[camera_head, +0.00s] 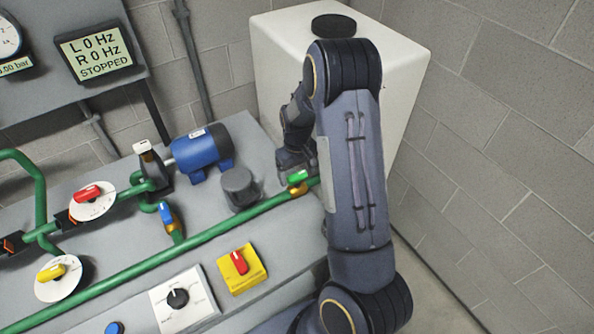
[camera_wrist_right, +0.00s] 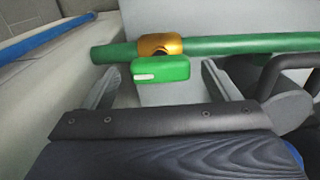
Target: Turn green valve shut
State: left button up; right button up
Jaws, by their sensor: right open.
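The green valve handle (camera_head: 298,177) sits on a brass valve body (camera_head: 298,189) on the long green pipe (camera_head: 215,229), near the pipe's right end. In the right wrist view the green handle (camera_wrist_right: 160,68) lies along the pipe (camera_wrist_right: 240,46), with a pale mark on its left part. My right gripper (camera_wrist_right: 160,82) is open, one finger on each side of the handle with gaps between. In the head view my right arm reaches in from the lower right and hides part of the area by the valve. My left gripper is not in view.
A blue motor (camera_head: 202,149) and a dark grey cylinder (camera_head: 239,187) stand left of the valve. Red and yellow knobs on white dials, a blue lever (camera_head: 167,218) and a red switch on a yellow plate (camera_head: 252,277) are farther left. A white tank (camera_head: 275,50) stands behind.

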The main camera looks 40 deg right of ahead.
jog(key=shift+f, duration=0.15)
jog(key=c, duration=1)
